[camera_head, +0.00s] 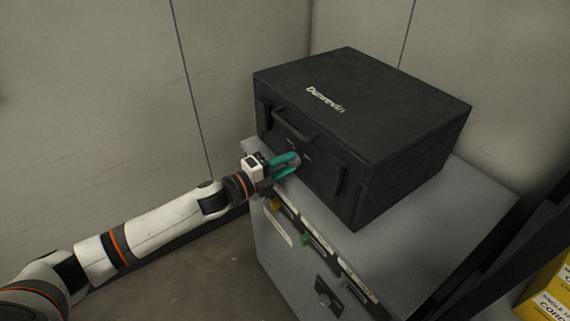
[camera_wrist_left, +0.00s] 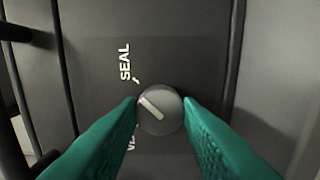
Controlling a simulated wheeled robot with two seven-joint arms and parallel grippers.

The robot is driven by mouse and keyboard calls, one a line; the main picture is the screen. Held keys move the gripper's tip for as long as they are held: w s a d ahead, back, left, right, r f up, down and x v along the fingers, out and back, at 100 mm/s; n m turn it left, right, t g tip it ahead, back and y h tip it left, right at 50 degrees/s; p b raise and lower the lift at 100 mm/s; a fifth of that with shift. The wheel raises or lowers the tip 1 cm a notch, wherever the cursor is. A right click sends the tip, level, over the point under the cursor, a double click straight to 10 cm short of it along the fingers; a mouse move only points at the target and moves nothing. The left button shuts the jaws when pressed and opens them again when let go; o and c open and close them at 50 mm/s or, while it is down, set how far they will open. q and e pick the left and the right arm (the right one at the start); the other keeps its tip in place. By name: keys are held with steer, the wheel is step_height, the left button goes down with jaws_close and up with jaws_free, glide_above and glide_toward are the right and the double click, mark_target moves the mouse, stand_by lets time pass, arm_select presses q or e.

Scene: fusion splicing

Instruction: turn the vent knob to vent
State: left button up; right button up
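The vent knob (camera_wrist_left: 160,111) is a round grey dial with a white bar slanting from upper left to lower right. It sits on the dark front of the case (camera_head: 370,120). The label SEAL (camera_wrist_left: 125,62) is printed above and left of it, with a small arrow. A second label below it is mostly hidden by a finger; only its first letters show. My left gripper (camera_head: 291,162) has teal fingers, one on each side of the knob, with the tips against its rim. In the left wrist view the gripper (camera_wrist_left: 162,103) is shut on the knob. My right gripper is not in view.
The case has a handle (camera_head: 292,126) and latches on its front. It stands on a grey cabinet (camera_head: 470,215) with labels and coloured parts along its front edge. Yellow boxes (camera_head: 548,295) are at the lower right. Pale walls stand behind.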

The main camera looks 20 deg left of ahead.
arm_select(q)
steer(key=shift+c, duration=0.5)
steer(key=n+p, duration=0.3)
steer(key=shift+r+n, duration=0.15)
steer(key=shift+n, duration=0.15)
steer(key=n+p, duration=0.3)
steer(key=n, duration=0.2)
steer(key=shift+n, duration=0.3)
steer(key=n+p, duration=0.2)
steer(key=n, duration=0.4)
steer(key=n+p, duration=0.1)
steer(key=n, duration=0.1)
steer(key=shift+f+n, duration=0.2)
steer(key=shift+n, duration=0.1)
